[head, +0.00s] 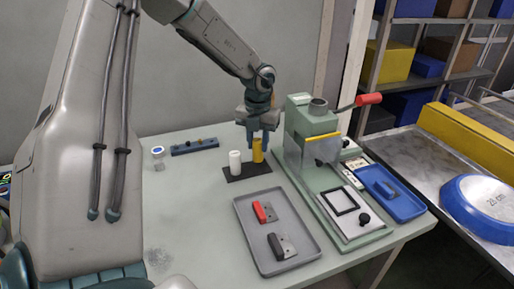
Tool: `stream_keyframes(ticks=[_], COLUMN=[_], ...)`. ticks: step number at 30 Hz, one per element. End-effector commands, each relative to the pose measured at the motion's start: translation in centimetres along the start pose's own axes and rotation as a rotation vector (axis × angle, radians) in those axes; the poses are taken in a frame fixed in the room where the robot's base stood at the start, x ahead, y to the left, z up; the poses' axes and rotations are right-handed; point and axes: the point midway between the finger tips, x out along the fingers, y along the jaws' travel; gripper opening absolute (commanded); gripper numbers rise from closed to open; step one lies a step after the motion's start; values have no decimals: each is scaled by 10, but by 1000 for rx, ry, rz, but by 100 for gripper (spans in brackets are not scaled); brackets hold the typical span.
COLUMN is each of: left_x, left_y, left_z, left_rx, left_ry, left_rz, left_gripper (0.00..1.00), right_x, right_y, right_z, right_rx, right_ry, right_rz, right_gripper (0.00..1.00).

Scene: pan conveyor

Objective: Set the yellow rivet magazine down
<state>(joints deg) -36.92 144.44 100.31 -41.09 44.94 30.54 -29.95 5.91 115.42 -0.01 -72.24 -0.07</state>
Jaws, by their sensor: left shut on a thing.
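The yellow rivet magazine (258,152) is a small upright yellow cylinder in the head view. My left gripper (258,138) comes down from above and is shut on its upper part. The magazine is at the right end of a dark mat (233,178), beside a white cylinder (235,162). I cannot tell whether its base touches the mat. My right gripper is not in the picture.
A green press (310,130) with a red-handled lever stands just right of the gripper. A grey tray (243,219) with red and black handled tools lies in front. A blue tray (411,207) is at the right. The table's left part is mostly clear.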

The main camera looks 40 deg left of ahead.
Motion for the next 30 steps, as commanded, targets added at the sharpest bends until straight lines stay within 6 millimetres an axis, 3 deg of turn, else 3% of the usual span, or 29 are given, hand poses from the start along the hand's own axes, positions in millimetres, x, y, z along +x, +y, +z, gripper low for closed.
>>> stream_keyframes(ticks=[6,23,24,26,27,30], left_x=[26,28,28,28,28,28], left_y=[0,0,0,0,0,0], left_z=[0,0,0,0,0,0], left_rx=[-1,0,0,0,0,0], left_ry=[2,0,1,1,1,1], left_rz=[0,0,0,0,0,0], left_gripper=[10,10,34,46,50,50], right_x=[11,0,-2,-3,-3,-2], right_y=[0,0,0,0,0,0], right_z=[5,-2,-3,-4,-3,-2], right_rx=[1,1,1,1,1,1], right_ry=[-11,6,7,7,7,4], right_rz=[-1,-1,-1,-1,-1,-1], right_gripper=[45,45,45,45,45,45])
